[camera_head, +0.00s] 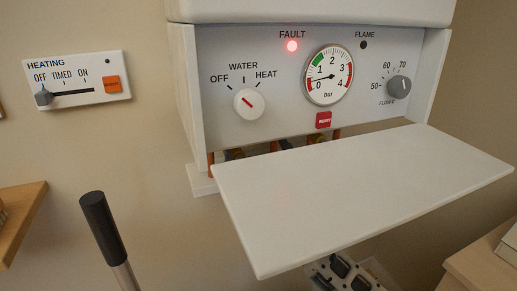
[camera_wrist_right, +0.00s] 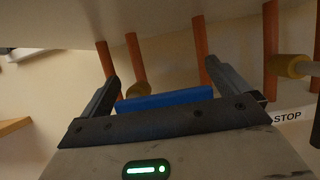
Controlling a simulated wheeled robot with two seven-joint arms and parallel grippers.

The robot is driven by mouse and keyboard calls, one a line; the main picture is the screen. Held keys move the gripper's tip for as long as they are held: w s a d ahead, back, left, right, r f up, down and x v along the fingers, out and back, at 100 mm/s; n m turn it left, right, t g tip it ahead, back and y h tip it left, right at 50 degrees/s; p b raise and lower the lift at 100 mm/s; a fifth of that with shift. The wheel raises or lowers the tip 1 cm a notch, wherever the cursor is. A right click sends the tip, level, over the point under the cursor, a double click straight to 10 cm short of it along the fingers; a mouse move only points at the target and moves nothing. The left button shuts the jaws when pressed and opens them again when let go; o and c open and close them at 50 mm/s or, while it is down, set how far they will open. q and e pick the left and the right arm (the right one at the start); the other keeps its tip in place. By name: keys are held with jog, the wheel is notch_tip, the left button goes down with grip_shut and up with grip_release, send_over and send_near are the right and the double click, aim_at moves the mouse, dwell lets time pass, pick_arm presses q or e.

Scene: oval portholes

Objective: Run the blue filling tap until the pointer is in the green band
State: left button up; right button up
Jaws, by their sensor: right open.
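The pressure gauge (camera_head: 329,75) is on the boiler's front panel in the head view. Its pointer (camera_head: 322,78) sits below 1, near the lower red band and short of the green band (camera_head: 317,60). In the right wrist view the blue tap handle (camera_wrist_right: 165,101) lies crosswise between the fingers of my right gripper (camera_wrist_right: 163,70), which is open. I cannot tell whether either finger touches it. In the head view the open white flap hides the right gripper; part of my right arm shows below it. My left gripper is out of view.
The white flap (camera_head: 350,200) sticks out below the panel. Copper pipes (camera_wrist_right: 201,50) and a brass fitting (camera_wrist_right: 290,66) crowd the right gripper; a STOP label (camera_wrist_right: 288,117) is at right. The red FAULT lamp (camera_head: 292,46) is lit. A black-handled pole (camera_head: 101,225) stands at left.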

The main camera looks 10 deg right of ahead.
jog(key=c, duration=1.2)
pick_arm(q)
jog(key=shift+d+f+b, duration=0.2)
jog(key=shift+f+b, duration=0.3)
jog(key=shift+b, duration=0.6)
pick_arm(e)
jog(key=shift+o, duration=0.2)
jog(key=m+h, duration=0.1)
jog(key=m, duration=0.1)
jog(key=f+m+h, duration=0.1)
jog(key=m, duration=0.2)
jog(key=f+m+h, duration=0.1)
jog(key=m+h, duration=0.1)
jog(key=m, duration=0.1)
jog(key=shift+w+d, duration=0.1)
jog(key=o, duration=1.2)
jog(key=shift+c, duration=0.2)
